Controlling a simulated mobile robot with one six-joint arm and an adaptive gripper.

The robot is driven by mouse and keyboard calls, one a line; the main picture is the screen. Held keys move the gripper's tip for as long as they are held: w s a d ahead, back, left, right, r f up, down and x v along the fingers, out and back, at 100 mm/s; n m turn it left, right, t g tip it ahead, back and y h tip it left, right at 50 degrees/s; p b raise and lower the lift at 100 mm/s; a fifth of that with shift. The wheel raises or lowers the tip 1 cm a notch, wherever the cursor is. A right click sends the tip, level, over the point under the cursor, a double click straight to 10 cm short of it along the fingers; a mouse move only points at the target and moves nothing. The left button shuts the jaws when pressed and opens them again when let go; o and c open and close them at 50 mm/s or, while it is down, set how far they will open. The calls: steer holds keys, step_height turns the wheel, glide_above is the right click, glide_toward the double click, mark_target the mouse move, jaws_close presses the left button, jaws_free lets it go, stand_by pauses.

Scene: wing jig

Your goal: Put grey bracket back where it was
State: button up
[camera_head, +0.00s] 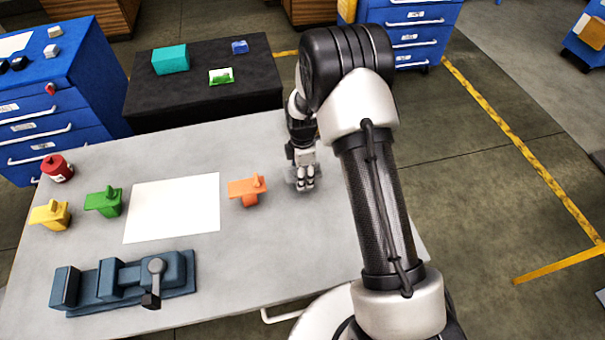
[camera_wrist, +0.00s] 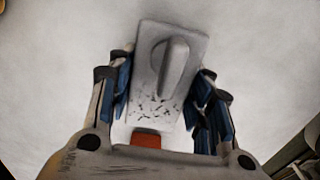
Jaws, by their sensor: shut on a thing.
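The grey bracket (camera_wrist: 153,92) is a light plate with a rounded upright tab, and it lies between the fingers in the wrist view. Some dark specks mark its face. My gripper (camera_wrist: 160,100) is shut on it, with a blue-lined finger on each side. In the head view my gripper (camera_head: 304,183) points down at the table's right part, right of the orange bracket (camera_head: 247,189). The grey bracket is mostly hidden there by the fingers. I cannot tell whether it touches the tabletop.
A white sheet (camera_head: 172,207) lies mid-table. A blue-grey vise (camera_head: 125,280) sits in front. A black table (camera_head: 200,95) stands behind.

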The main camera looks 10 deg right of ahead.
steer(key=shift+r, duration=0.15)
steer(key=o, duration=1.4)
